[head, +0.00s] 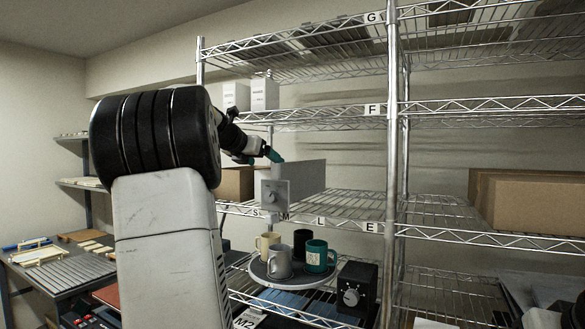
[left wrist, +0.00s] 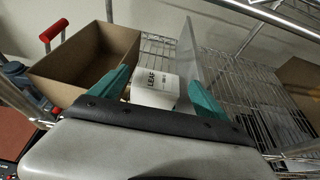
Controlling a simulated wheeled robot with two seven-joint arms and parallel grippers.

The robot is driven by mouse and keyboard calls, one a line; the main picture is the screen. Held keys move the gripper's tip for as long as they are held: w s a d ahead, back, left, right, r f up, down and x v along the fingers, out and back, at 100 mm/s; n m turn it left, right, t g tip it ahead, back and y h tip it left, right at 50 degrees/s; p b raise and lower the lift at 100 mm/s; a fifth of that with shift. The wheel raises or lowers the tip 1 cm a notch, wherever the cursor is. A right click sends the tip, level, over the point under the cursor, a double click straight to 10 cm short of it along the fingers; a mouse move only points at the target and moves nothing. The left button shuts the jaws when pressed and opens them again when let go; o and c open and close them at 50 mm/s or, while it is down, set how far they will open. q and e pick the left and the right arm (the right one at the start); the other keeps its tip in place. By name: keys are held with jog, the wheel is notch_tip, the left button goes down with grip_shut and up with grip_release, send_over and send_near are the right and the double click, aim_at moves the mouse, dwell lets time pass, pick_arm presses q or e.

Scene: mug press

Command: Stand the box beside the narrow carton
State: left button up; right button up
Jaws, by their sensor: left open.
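My left gripper (head: 275,156) has teal fingers and reaches in over the shelf marked E, beside an upright grey panel (head: 308,178). In the left wrist view the gripper (left wrist: 153,92) is open, with a white box (left wrist: 155,88) lettered LEAF between or just beyond its fingers. I cannot tell whether they touch it. In the head view a small white part of what seems to be this box (head: 277,171) shows below the fingertips. Two white cartons, a left one (head: 236,95) and a right one (head: 264,95), stand side by side on the shelf above. My right gripper is out of view.
An open brown cardboard box (left wrist: 88,62) is left of the LEAF box. The grey panel (left wrist: 190,62) is close on its right. A grey dial unit (head: 275,196) is at the shelf front. Several mugs stand on a round tray (head: 290,285) below. A black dial unit (head: 356,288) is nearby.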

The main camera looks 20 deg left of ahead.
pick_arm(q)
jog(key=v, duration=0.7)
jog(key=shift+s, duration=0.45)
jog(key=shift+r, duration=0.1)
